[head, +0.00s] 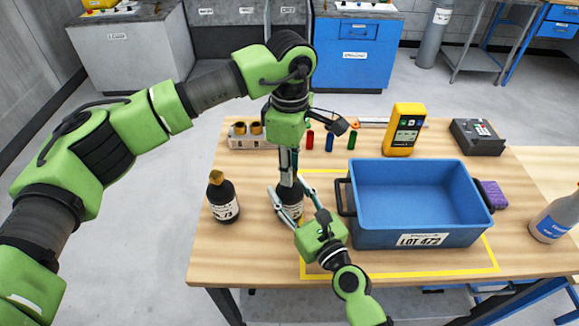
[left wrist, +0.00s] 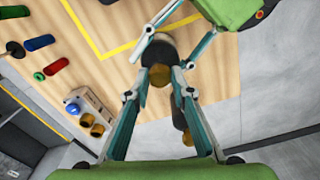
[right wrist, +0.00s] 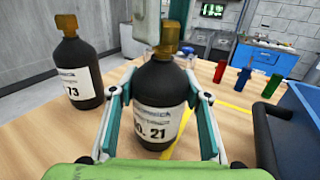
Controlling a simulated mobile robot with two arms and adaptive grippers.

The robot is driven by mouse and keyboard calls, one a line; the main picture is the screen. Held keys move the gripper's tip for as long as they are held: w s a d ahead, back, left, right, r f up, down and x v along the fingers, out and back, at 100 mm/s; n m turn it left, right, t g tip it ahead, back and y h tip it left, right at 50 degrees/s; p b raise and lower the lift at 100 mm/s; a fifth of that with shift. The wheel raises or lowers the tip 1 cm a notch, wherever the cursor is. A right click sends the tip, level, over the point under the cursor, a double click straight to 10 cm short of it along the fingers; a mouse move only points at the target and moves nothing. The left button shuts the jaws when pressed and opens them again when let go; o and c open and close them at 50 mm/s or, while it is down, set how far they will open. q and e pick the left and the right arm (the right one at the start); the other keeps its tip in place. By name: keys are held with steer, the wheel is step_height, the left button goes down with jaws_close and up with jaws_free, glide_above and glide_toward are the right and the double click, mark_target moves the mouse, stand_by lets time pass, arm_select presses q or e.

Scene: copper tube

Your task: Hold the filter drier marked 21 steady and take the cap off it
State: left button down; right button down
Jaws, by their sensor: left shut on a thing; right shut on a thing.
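The filter drier marked 21 is a black bottle with a white label; it stands upright on the table in the head view (head: 292,209) and the right wrist view (right wrist: 155,105). My right gripper (right wrist: 157,100) is shut around its body, one finger on each side. Its brass-coloured cap (right wrist: 168,36) shows at the top; it also shows in the left wrist view (left wrist: 160,75). My left gripper (left wrist: 161,80) comes from above and is shut on the cap. In the head view the left gripper hides the cap. I cannot tell whether the cap has loosened.
A second capped black bottle, marked 73 (head: 223,199), stands to the left. Behind are a wooden block with brass caps (head: 245,142), coloured cylinders (head: 329,142) and a yellow meter (head: 404,130).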

arm_select(q)
steer(key=n, duration=0.8)
steer(key=shift+s, duration=0.1)
steer(key=shift+r, duration=0.15)
steer(key=shift+r, duration=0.95)
steer(key=shift+r, duration=0.1)
steer(key=shift+r, duration=1.95)
arm_select(e)
steer(key=c, duration=1)
jaws_free()
steer(key=shift+c, duration=0.2)
